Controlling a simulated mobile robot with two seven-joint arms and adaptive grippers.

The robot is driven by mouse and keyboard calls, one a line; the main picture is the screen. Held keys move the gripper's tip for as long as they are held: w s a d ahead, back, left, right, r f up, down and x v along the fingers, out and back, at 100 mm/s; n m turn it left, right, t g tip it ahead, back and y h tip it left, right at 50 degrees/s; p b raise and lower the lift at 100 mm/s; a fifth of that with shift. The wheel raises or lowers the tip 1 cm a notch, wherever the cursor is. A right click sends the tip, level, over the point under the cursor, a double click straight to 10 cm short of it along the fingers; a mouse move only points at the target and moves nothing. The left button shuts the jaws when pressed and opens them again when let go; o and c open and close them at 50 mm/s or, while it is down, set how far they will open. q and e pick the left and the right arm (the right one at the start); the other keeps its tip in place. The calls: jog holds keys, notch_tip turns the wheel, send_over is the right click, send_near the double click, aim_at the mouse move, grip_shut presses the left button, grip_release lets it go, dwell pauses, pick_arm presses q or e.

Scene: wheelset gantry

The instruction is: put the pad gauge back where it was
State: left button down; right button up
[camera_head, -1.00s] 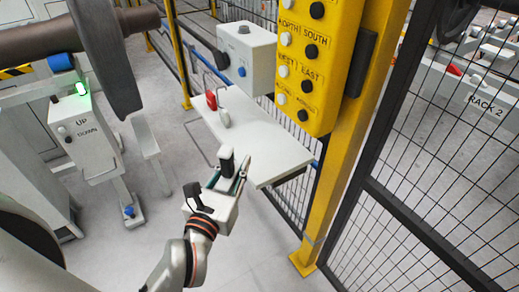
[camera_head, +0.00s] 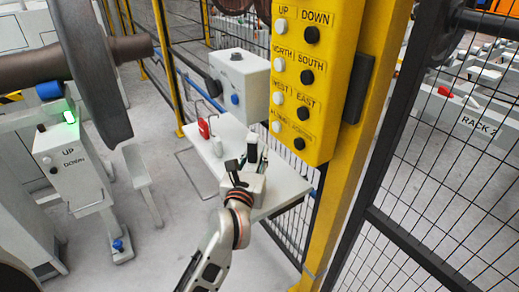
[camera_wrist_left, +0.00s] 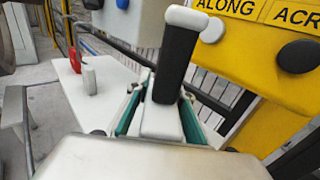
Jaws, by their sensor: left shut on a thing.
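The pad gauge (camera_head: 252,147), with a black upright handle, is held in my left gripper (camera_head: 257,166). In the left wrist view the gauge (camera_wrist_left: 174,62) shows a pale top and a pale lower block between the teal finger pads of the left gripper (camera_wrist_left: 160,115). The gripper is shut on it. The gauge appears over the right part of the white shelf (camera_head: 288,187); I cannot tell whether it touches the shelf. My right gripper is not in view.
A red item (camera_head: 204,128) and a small pale item (camera_head: 219,147) stand on the shelf's left part. A grey control box (camera_head: 240,82) is behind it. A yellow button pendant (camera_head: 318,75), yellow post (camera_head: 345,170) and mesh fence (camera_head: 440,180) are close on the right.

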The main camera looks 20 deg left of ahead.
pick_arm(q)
jog(key=w, duration=0.3)
jog(key=w+f, duration=0.1)
jog(key=shift+w+a+f, duration=0.1)
jog(key=shift+w+a, duration=0.1)
jog(key=shift+a, duration=0.05)
jog(key=shift+s+f+b, duration=0.1)
jog(key=shift+b, duration=0.2)
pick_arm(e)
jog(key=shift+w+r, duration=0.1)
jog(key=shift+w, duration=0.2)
pick_arm(q)
jog(key=c, duration=2.2)
grip_release()
jog(key=shift+f, duration=0.2)
jog(key=o, duration=0.4)
jog(key=shift+o, duration=0.2)
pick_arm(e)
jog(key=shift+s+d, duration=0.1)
pick_arm(q)
jog(key=shift+r, duration=0.15)
